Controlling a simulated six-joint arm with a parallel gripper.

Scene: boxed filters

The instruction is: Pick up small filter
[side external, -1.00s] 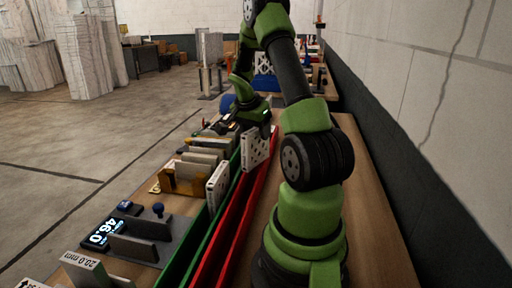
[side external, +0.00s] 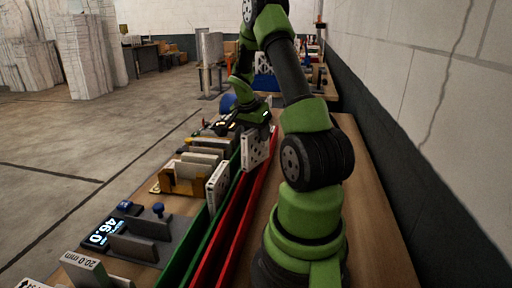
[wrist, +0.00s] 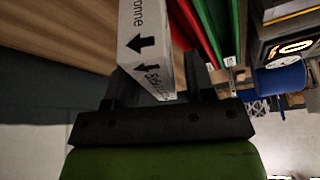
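My gripper (side external: 256,126) hangs over the far part of the work table, above the green and red rails. It is shut on a white boxed filter (side external: 254,150) with a perforated face, held upright near the rails. In the wrist view, my gripper (wrist: 154,82) has a dark finger on each side of this filter (wrist: 137,32). Another white perforated filter (side external: 217,187) stands nearer the camera beside the green rail. I cannot tell the held filter's size, or whether its lower edge touches anything.
A green bin (side external: 197,238) and a red bin (side external: 232,238) run along the table. To their left are a tan holder with several panels (side external: 181,180), a grey fixture (side external: 143,248) and a display reading 46.0 (side external: 101,234). Bare wood (side external: 372,220) lies right of my arm.

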